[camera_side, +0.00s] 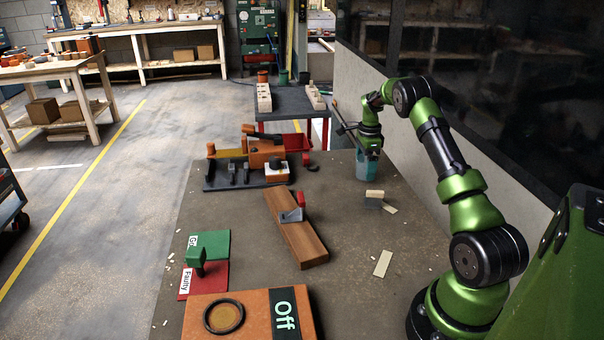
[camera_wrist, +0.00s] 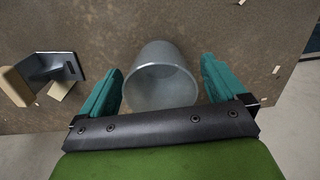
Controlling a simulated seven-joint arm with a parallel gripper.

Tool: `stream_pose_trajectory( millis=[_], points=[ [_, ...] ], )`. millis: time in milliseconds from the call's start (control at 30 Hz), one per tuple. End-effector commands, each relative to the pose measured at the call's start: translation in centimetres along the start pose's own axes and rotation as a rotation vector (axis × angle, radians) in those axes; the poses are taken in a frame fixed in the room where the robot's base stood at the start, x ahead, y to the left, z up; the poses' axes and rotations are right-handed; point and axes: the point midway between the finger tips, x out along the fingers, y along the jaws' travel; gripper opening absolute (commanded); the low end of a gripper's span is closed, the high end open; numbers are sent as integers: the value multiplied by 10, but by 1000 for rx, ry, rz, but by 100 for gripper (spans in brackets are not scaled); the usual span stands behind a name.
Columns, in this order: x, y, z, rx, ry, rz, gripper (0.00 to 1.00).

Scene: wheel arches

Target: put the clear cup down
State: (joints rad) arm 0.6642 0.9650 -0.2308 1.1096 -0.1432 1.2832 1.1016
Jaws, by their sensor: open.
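The clear cup (camera_wrist: 160,78) stands on the brown table between the two teal fingers of my gripper (camera_wrist: 162,85) in the wrist view. I look down into its round mouth, and it looks upright. A gap shows between the cup and the finger on each side, so the gripper is open around it. In the side view my gripper (camera_side: 366,165) is low at the table's far right part. There the cup is hard to tell apart from the teal fingers.
A grey metal bracket with a wooden block (camera_side: 374,199) is close by on the table (camera_side: 345,250). A long wooden plank (camera_side: 297,230) with a red-topped clamp, an orange machine (camera_side: 266,155) and an "Off" box (camera_side: 250,315) lie further left. A wall runs along the right.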

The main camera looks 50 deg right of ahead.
Motion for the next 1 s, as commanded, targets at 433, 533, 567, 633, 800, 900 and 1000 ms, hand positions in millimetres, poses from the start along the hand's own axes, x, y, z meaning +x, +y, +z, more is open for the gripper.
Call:
stream_pose_trajectory(
  millis=[433,533,567,633,800,900,1000],
  points=[
    [-91,-1,0,-2,2,-4,98],
    [-100,0,0,-2,1,-2,98],
    [-102,0,0,-3,0,-2,98],
    [-110,2,5,-20,-5,-9,98],
    [-154,28,48,-212,-51,-78,98],
    [-189,62,88,-415,-90,-146,98],
    [-219,107,125,-638,-121,-224,98]
  ],
)
